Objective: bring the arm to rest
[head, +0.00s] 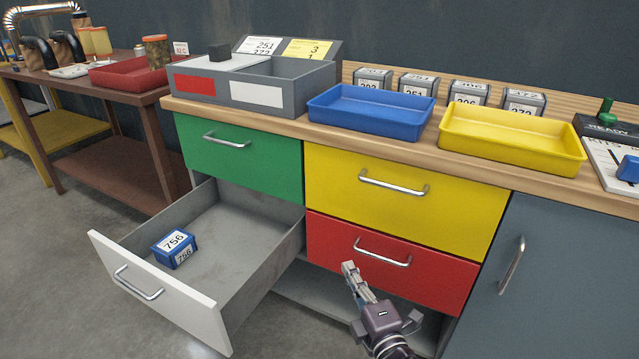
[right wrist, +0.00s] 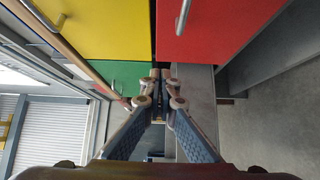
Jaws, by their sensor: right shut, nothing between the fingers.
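My right gripper (head: 350,272) is in front of the red drawer (head: 400,258), just below its handle in the head view. Its fingers are shut with nothing between them; the right wrist view shows the fingertips (right wrist: 161,76) together. Whether it touches the drawer front cannot be told. My left gripper is not in view.
An open white drawer (head: 160,288) juts out at the left, with a blue box (head: 174,249) marked 756 inside. Green (head: 240,165) and yellow (head: 400,205) drawers are shut. On the counter stand a blue tray (head: 370,128) and a yellow tray (head: 512,155).

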